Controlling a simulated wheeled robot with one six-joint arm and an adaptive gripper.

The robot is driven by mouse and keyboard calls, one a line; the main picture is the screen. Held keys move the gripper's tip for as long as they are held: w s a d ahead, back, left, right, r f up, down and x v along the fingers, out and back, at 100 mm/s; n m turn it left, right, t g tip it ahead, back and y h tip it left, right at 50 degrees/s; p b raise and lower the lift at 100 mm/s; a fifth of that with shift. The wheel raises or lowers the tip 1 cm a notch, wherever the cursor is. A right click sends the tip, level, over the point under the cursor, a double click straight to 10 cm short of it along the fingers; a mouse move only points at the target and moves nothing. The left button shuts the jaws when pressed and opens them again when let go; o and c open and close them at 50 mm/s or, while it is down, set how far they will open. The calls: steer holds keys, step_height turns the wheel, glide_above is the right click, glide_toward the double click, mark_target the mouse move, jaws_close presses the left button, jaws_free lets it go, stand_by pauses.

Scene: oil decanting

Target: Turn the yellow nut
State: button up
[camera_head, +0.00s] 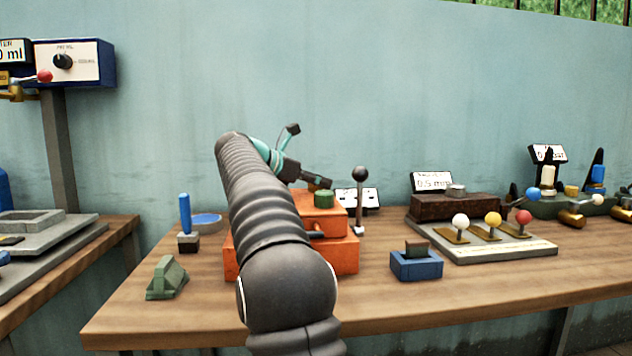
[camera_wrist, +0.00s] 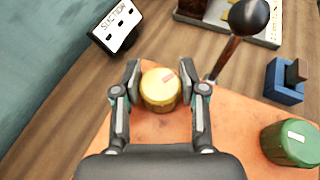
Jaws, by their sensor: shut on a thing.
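The yellow nut (camera_wrist: 159,92) is a round yellow cap with a small pinkish mark on top, seen in the wrist view on the orange block (camera_wrist: 232,120). My gripper (camera_wrist: 160,78) has one finger on each side of it and is shut on it. In the head view I cannot make out the yellow nut. There the orange block (camera_head: 345,257) stands on the table, partly behind my arm. A green nut (camera_wrist: 289,143) sits on the same block, to the right in the wrist view; it also shows in the head view (camera_head: 323,196).
A lever with a dark ball knob (camera_head: 360,174) stands close beside the block, also near the gripper in the wrist view (camera_wrist: 249,18). A suction sign (camera_wrist: 114,27) is behind. A blue box (camera_head: 416,264) and a panel of colored knobs (camera_head: 490,245) are to the right.

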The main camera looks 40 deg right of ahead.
steer(key=shift+w, duration=0.1)
steer(key=o, duration=1.2)
steer(key=shift+a, duration=0.1)
steer(key=shift+c, duration=0.2)
steer(key=v, duration=1.2)
